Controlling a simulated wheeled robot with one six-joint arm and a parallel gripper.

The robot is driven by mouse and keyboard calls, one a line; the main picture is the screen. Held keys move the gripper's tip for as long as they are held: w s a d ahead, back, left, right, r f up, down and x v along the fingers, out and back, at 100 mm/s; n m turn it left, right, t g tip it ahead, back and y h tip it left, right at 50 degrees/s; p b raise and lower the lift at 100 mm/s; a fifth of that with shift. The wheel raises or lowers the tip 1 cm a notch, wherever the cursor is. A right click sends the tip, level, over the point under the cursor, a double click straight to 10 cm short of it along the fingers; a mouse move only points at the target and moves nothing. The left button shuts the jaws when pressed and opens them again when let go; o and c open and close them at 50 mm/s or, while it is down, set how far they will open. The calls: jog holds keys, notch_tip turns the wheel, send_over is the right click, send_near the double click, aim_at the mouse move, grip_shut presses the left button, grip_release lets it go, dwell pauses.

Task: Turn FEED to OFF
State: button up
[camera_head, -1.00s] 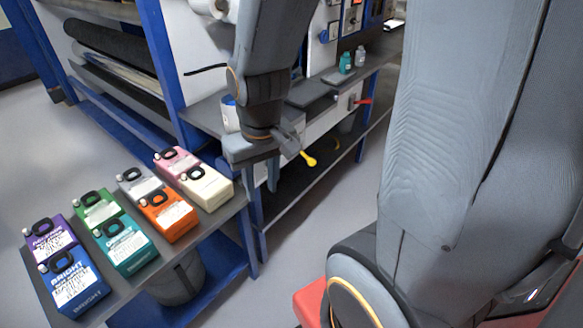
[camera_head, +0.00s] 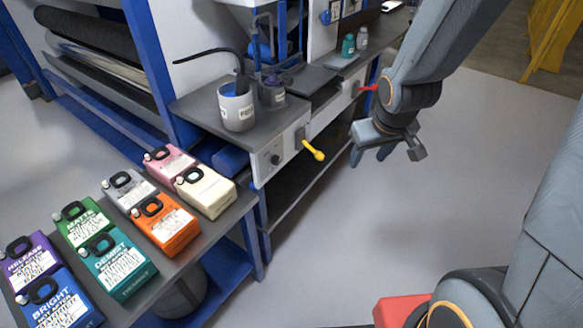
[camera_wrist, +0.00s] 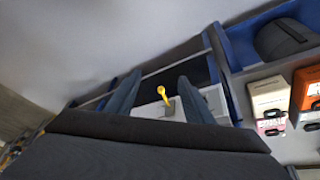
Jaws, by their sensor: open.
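A yellow-handled lever (camera_head: 313,150) sits on the white front panel of the bench, its handle slanting down and to the right. A red-handled lever (camera_head: 368,88) is farther along the same panel. I cannot read which one is marked FEED. My gripper (camera_head: 370,157) is open and empty, in the air to the right of the yellow lever, in front of the bench. In the wrist view my open gripper (camera_wrist: 158,88) frames the yellow lever (camera_wrist: 162,91), which appears between the fingers but beyond them. No contact shows.
A grey pot (camera_head: 237,108) with a white label and a cable stands on the bench above a black knob (camera_head: 275,159). Several coloured jugs, such as the orange one (camera_head: 168,232), fill the low table at left. The floor (camera_head: 450,150) right of the bench is clear.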

jog(key=w+a+f+n+t+y+b, duration=0.1)
jog(key=w+a+f+n+t+b, duration=0.2)
jog(key=w+f, duration=0.65)
jog(key=n+t+y+b, duration=0.4)
jog(key=n+y+b, duration=0.3)
jog(key=y+b, duration=0.65)
send_near(279, 162)
jog(key=x, duration=0.2)
jog(key=shift+x, duration=3.35)
jog(key=c, duration=1.1)
jog(key=shift+o, duration=0.3)
